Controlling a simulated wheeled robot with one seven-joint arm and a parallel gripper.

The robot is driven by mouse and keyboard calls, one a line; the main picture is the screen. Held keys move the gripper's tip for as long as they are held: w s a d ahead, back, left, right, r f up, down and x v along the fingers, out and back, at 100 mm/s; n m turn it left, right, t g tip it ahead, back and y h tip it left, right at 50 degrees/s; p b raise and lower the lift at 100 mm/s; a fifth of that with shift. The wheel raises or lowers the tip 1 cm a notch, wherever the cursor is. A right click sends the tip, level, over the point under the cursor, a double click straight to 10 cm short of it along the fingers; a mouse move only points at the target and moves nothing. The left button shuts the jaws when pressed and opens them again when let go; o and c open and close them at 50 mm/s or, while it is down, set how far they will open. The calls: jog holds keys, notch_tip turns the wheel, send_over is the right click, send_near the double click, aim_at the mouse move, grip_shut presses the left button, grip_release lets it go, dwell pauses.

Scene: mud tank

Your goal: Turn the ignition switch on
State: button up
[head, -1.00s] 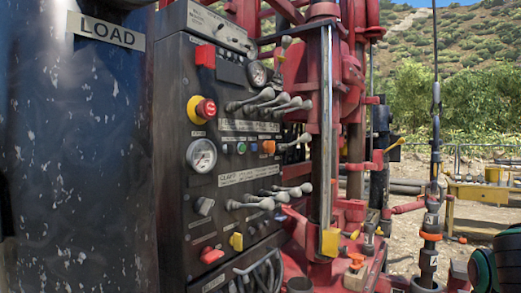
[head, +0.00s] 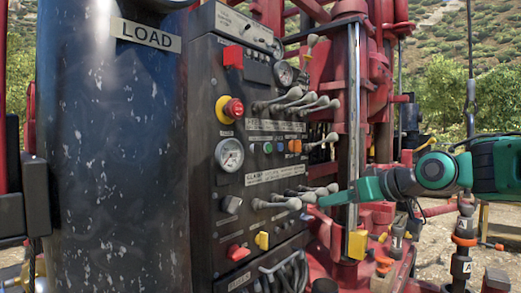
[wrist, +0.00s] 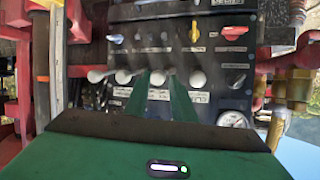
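The dark control panel (head: 215,120) carries several knobs, and I cannot read which label marks the ignition switch. A grey rotary knob (head: 231,204), a red one (head: 238,252) and a yellow one (head: 262,241) sit on its lower part. The wrist view, turned upside down, also shows the grey knob (wrist: 238,80), the yellow knob (wrist: 195,32) and the red knob (wrist: 236,31). My gripper (head: 322,203) is right of the knobs, near the lower lever row.
Grey ball-ended levers (head: 283,203) stick out near my fingers. A red emergency button (head: 232,108) and a pressure gauge (head: 229,154) are higher up. A vertical metal rod (head: 353,120) stands by my gripper. A dark LOAD cylinder (head: 110,150) is left.

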aim_at(264, 145)
jog(key=a+r+n+t+y, duration=0.1)
jog(key=a+r+n+y, duration=0.4)
jog(key=a+r, duration=0.7)
jog(key=shift+m+y, duration=0.3)
jog(key=shift+y, duration=0.4)
jog(key=w+a, duration=0.1)
jog(key=w, duration=0.1)
jog(key=w+a+r, duration=0.1)
jog(key=w+a, duration=0.1)
jog(key=w, duration=0.1)
jog(key=w+a, duration=0.2)
jog(key=w, duration=0.1)
jog(key=shift+a+r, duration=0.15)
jog(key=shift+r, duration=0.15)
jog(key=shift+c, duration=0.2)
